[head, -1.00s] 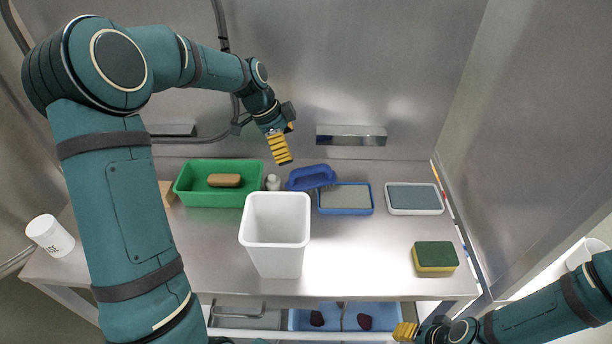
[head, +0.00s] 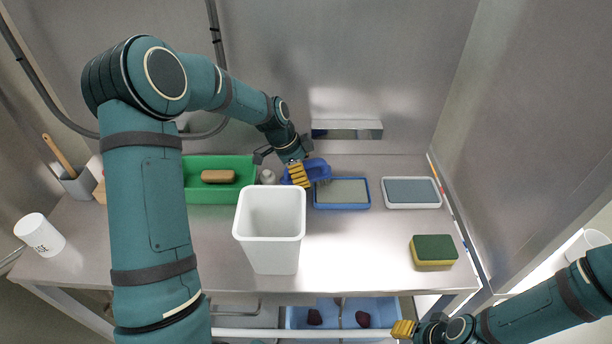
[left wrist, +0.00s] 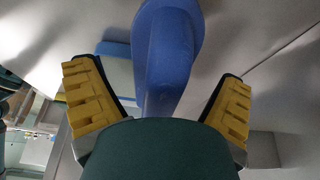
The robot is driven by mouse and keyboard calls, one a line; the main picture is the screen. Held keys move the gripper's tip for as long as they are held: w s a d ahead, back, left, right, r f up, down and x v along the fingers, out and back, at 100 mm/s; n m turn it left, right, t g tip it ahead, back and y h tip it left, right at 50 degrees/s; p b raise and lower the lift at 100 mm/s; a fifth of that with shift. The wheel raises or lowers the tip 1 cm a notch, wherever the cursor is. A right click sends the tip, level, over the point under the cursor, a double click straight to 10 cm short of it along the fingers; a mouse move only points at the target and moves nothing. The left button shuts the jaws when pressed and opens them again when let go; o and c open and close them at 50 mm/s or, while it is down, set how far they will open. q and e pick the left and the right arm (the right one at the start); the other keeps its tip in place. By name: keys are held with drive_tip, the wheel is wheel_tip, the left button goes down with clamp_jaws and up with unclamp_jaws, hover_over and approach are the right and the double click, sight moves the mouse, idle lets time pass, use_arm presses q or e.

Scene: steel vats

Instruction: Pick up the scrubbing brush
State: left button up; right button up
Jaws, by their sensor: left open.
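The scrubbing brush (head: 318,170) has a blue handle and grey bristles. It lies at the back of the steel table, behind the white bin and beside a blue-rimmed tray. My left gripper (head: 299,175) is at its left end in the head view, partly hiding it. In the left wrist view the blue brush handle (left wrist: 168,60) runs between the two yellow fingers of my open left gripper (left wrist: 160,105), with gaps on both sides. My right gripper (head: 403,329) is low at the right front, away from the brush; its finger opening is too small to tell.
A tall white bin (head: 270,256) stands in front of the brush. A green tray (head: 222,194) with a brown-topped block (head: 218,176), a small white bottle (head: 267,177), a blue-rimmed tray (head: 342,207) and a grey tray (head: 411,207) stand nearby. A green-yellow sponge (head: 433,251) lies right.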

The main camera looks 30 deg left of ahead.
use_arm(q)
drive_tip(key=shift+x, duration=0.9)
drive_tip(key=c, duration=1.4)
